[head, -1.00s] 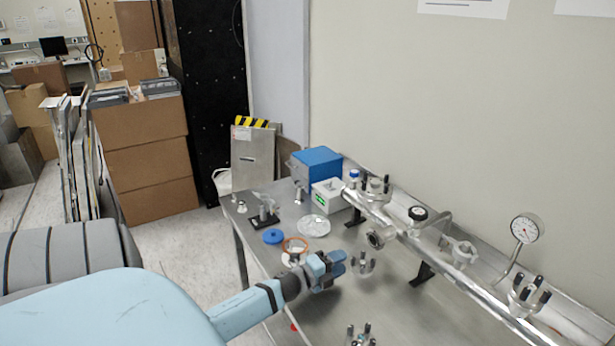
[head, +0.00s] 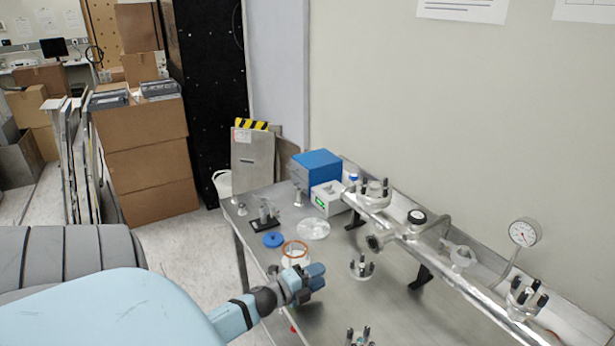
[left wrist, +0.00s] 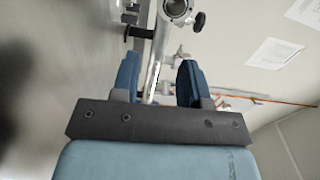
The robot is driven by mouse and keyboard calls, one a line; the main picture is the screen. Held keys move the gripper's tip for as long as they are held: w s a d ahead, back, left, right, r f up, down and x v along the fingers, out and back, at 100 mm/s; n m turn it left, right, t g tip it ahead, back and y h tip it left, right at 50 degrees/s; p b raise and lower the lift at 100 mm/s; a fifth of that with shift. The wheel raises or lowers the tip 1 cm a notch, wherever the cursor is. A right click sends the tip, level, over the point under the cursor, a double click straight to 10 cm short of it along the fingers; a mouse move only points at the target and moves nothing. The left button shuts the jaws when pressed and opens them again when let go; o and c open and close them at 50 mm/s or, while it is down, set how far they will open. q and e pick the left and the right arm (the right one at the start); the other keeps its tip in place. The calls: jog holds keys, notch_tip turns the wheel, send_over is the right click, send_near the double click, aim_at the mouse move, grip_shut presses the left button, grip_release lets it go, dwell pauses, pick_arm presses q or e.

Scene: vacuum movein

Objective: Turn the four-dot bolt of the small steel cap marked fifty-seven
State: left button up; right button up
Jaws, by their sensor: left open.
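Several steel caps with dark upright bolts are in the head view: one on the table (head: 362,268), one at the bottom edge (head: 359,338), one on the pipe's far end (head: 375,194) and one at its near right end (head: 524,298). The number fifty-seven and the bolt dots are too small to read. My left gripper (head: 318,276) is open, left of the table cap and apart from it. In the left wrist view its blue fingers (left wrist: 158,80) stand apart with nothing between them. My right gripper is not in view.
A steel pipe (head: 455,273) with a gauge (head: 524,232) runs along the table's wall side. A white cylinder with an orange ring (head: 295,250), a blue disc (head: 273,240), a clear dish (head: 314,228) and a blue box (head: 317,170) stand farther back.

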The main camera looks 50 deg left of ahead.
pick_arm(q)
jog(key=shift+s+a, duration=0.1)
jog(key=shift+s, duration=1.35)
jog(key=shift+r+p, duration=0.1)
jog(key=shift+p, duration=0.3)
jog(key=s+a+b, duration=0.1)
jog(key=s, duration=1.2)
jog(key=shift+s+b, duration=0.35)
jog(key=shift+a, duration=0.1)
jog(key=shift+c, duration=0.2)
